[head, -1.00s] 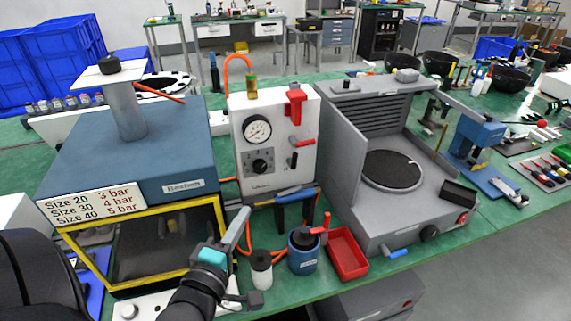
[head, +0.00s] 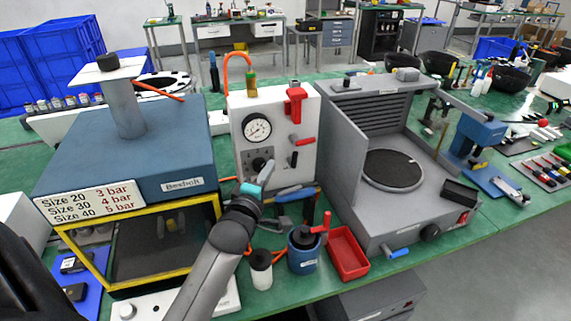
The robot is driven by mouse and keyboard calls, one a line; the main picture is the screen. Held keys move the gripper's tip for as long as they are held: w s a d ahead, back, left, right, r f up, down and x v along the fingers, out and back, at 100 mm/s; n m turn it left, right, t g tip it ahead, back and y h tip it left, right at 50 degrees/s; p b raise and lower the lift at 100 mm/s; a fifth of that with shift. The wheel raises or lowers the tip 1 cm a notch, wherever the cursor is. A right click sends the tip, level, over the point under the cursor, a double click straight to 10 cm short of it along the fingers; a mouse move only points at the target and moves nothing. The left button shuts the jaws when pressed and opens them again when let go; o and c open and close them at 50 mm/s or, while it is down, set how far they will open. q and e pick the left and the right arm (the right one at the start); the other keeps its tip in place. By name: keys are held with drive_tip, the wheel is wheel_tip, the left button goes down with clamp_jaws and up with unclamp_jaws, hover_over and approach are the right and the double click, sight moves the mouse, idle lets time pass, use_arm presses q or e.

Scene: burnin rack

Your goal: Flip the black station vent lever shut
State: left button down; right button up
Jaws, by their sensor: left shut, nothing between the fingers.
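The white station panel (head: 240,130) stands upright at the middle of the bench. A small black lever (head: 294,159) sticks out on its right half, below a red-handled lever (head: 303,141). The black lever's handle looks roughly upright; its exact setting is too small to tell. My left gripper (head: 267,170), with a teal part behind its fingers, is shut and empty in front of the panel's lower part, left of the black lever and apart from it. It partly hides the black dial. My right gripper is not in view.
A blue press box (head: 120,150) with a yellow frame stands at left. A grey machine (head: 335,150) stands close at right. In front are a blue pot (head: 303,258), a white-bodied bottle (head: 261,275) and a red tray (head: 347,255). A round gauge (head: 257,128) is on the panel.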

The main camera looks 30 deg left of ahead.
sight(293, 157)
use_arm(q)
drive_tip(key=w, duration=0.1)
drive_tip(key=w+d, duration=0.1)
drive_tip(key=w, duration=0.3)
drive_tip(key=shift+d+f, duration=0.2)
drive_tip(key=shift+d, duration=0.1)
